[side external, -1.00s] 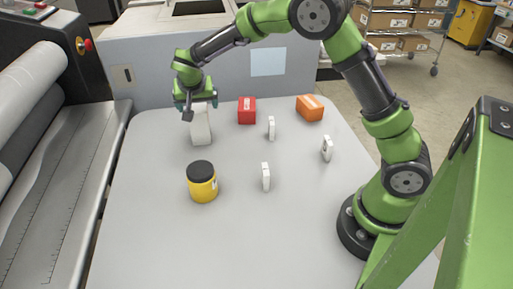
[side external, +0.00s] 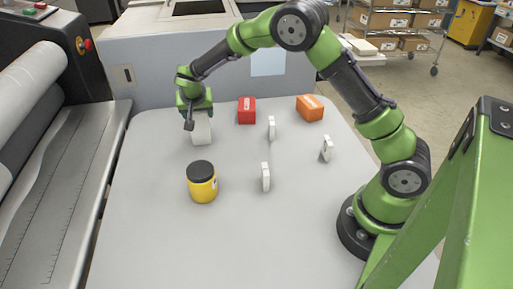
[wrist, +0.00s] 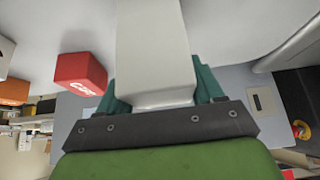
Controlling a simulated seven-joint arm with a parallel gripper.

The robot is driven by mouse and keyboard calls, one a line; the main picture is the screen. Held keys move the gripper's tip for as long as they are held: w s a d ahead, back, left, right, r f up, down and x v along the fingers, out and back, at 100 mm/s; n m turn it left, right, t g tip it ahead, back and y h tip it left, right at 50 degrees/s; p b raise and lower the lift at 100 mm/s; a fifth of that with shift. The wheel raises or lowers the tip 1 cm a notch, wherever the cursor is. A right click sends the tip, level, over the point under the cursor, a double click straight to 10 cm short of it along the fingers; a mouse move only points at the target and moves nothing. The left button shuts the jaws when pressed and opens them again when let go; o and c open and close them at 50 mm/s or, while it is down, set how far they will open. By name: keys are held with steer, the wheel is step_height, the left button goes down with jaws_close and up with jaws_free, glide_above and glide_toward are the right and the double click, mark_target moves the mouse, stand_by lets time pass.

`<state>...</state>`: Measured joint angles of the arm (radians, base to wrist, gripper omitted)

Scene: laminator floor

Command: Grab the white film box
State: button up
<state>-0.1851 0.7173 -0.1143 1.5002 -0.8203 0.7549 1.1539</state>
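The white film box (side external: 201,130) stands upright at the back left of the grey table in the side view. My gripper (side external: 198,114) is low over it and hides its top. In the wrist view the white box (wrist: 153,50) fills the upper middle, with a teal finger of my gripper (wrist: 160,92) on either side of it. The fingers are spread wide around the box. Whether they touch its sides is hard to see.
A red box (side external: 247,110) and an orange box (side external: 310,107) lie to the right. Small white upright pieces (side external: 271,128) (side external: 265,177) (side external: 326,149) stand on the table. A yellow jar with a black lid (side external: 202,182) is in front. The front middle is clear.

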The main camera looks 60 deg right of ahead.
steer(key=c, duration=0.5)
steer(key=shift+c, duration=0.2)
steer(key=shift+r, duration=0.2)
